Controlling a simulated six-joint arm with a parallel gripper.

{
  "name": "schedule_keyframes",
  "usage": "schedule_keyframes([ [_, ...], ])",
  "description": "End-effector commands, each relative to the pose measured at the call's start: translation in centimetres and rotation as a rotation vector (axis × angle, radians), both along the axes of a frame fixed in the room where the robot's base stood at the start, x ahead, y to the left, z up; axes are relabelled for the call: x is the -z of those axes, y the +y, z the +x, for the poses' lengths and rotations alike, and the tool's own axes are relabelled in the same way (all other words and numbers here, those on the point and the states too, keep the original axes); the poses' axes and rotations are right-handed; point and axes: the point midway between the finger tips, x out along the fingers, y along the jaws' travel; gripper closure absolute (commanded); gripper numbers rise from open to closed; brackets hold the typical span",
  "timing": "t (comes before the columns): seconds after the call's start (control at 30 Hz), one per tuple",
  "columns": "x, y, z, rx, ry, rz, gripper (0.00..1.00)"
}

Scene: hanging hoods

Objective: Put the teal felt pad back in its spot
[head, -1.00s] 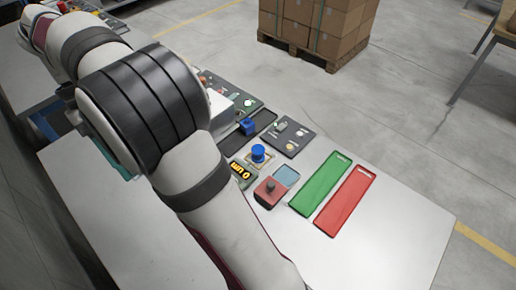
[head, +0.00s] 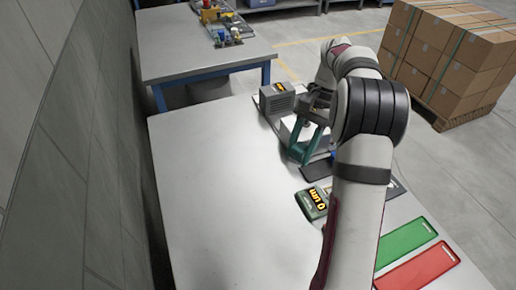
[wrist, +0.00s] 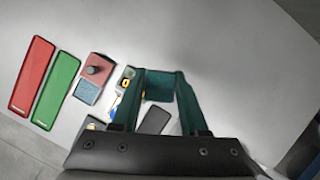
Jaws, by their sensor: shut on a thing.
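My gripper (head: 301,158) has teal fingers pointing down over the table beside the arm in the head view. In the wrist view my gripper (wrist: 160,80) is shut on a dark teal pad (wrist: 158,87), which spans the gap between the fingertips. I cannot make the pad out clearly in the head view. The pad appears held above the table, but its height is hard to tell. In the wrist view, a blue-grey square (wrist: 87,92) lies next to a red block with a dark knob (wrist: 97,67). Which place is the pad's own spot I cannot tell.
A green strip (head: 406,241) and a red strip (head: 420,270) lie at the right. A meter (head: 311,203), a dark tray (head: 316,171) and a grey box (head: 278,102) stand near the arm. The table's left half (head: 210,190) is clear, with a wall beyond.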

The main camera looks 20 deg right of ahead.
Motion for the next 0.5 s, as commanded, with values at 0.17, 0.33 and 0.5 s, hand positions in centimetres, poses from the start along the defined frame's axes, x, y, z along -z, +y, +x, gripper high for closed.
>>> schedule_keyframes([
  [0.17,4.1,-10.0,-2.3,0.621,0.001,0.003,1.0],
  [0.33,7.6,-19.0,-6.7,1.221,0.003,0.005,1.0],
  [0.5,10.1,-25.7,-12.1,1.708,0.003,0.006,1.0],
])
